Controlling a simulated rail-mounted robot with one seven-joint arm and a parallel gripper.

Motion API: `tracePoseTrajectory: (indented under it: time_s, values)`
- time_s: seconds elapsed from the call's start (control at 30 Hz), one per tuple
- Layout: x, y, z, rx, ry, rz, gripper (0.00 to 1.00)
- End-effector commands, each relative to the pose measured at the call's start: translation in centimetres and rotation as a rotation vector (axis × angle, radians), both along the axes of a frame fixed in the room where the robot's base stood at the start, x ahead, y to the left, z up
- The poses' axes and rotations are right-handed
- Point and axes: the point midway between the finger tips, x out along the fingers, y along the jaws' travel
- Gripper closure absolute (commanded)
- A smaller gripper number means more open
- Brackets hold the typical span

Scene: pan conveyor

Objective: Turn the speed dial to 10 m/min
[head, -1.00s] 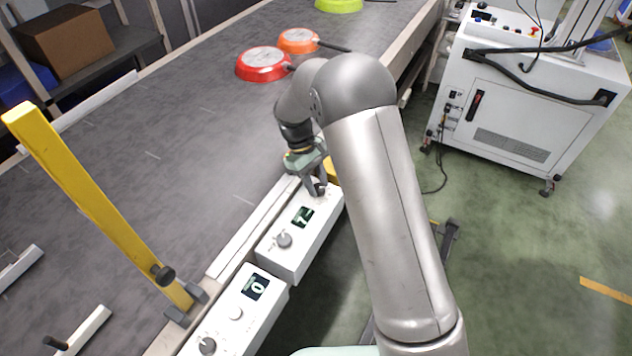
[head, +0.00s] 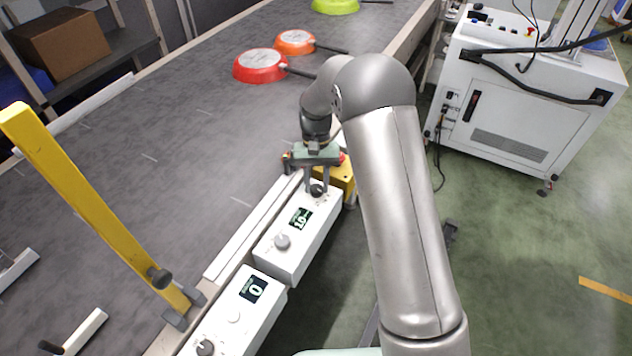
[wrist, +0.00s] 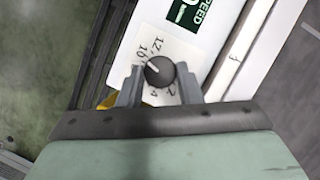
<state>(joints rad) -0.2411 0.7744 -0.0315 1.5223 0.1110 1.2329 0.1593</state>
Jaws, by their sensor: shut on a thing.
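The speed dial (head: 317,191) is a dark round knob at the far end of the white control box (head: 290,256). In the wrist view the dial (wrist: 159,72) has a white pointer aimed up and left, towards the printed 10. The box's display (head: 300,218) appears to read 10; in the wrist view only part of the SPEED display (wrist: 187,12) shows. My gripper (head: 317,185) is shut on the dial from above, with one finger on each side of it, as the wrist view also shows.
A second white box with a display (head: 254,289) reading 0 stands nearer. A yellow box (head: 341,178) sits just beyond the dial. Red (head: 260,66), orange (head: 294,43) and green (head: 335,5) pans lie on the grey conveyor (head: 180,120). A yellow post (head: 95,215) stands at left.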

Motion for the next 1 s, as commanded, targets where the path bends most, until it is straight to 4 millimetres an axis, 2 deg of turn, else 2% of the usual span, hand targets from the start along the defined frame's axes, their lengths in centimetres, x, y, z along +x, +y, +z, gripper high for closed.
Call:
tracePoseTrajectory:
  time_s: [0.3,0.73,0.77,0.8,1.0]
  values:
    - [0.09,-0.02,0.07,0.001,-0.005,-0.075,0.91]
    - [0.11,-0.02,0.07,0.001,-0.005,-0.081,0.91]
    - [0.11,-0.03,0.07,0.001,-0.005,-0.081,0.60]
    - [0.11,-0.03,0.07,0.001,-0.005,-0.081,0.49]
    - [0.06,-0.05,0.03,0.000,-0.003,-0.080,0.46]
